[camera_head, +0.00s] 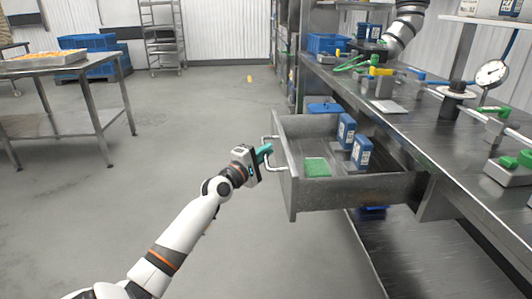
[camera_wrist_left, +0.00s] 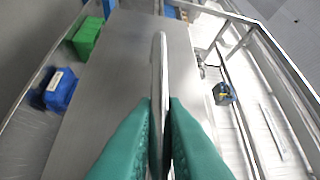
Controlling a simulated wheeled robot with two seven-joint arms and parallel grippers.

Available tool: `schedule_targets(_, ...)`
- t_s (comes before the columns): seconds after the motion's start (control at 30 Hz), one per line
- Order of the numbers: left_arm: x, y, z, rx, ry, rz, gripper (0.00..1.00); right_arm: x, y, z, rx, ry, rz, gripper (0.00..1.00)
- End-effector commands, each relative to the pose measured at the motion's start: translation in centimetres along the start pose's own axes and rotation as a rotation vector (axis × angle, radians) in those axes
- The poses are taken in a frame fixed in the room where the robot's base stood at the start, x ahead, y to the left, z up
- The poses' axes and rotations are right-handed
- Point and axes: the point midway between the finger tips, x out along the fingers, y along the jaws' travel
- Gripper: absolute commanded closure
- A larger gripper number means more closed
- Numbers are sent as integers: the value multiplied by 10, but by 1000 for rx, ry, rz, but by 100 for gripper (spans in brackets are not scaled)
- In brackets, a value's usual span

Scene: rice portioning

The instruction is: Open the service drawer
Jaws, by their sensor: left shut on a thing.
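The service drawer (camera_head: 291,185) is a grey metal drawer under the workbench and stands pulled far out. Its inside shows, with a green pad (camera_head: 317,168) and blue labelled containers (camera_head: 362,152) in it. A bar handle (camera_head: 268,163) is on its front. My left gripper (camera_head: 264,150) is at the handle, with its teal fingers shut on the bar. In the left wrist view the handle bar (camera_wrist_left: 160,65) runs between the two teal fingers (camera_wrist_left: 160,130). My right gripper is not in view.
The workbench (camera_head: 415,125) carries valves, pipes and a pressure gauge (camera_head: 491,73). A steel table (camera_head: 60,68) with a tray stands at the far left, near blue crates (camera_head: 90,42) and a wire rack (camera_head: 162,35). The grey floor left of the drawer is clear.

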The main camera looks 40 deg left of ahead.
Motion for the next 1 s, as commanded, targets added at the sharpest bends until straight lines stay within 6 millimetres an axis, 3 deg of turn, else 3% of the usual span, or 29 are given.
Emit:
schedule_targets(0.03, 0, 2, -1, -1, 2, 5, 84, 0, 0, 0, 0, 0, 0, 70)
schedule_targets(0.13, 0, 2, -1, -1, 2, 4, 68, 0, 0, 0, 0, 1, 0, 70)
schedule_targets(0.53, -7, 1, 0, 0, 0, 2, 68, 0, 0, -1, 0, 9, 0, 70)
schedule_targets(0.8, -55, 2, -1, 1, 1, 6, 68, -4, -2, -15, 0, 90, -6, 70)
schedule_targets(1.0, -93, 4, 0, 0, 0, 6, 68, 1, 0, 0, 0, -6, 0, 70)
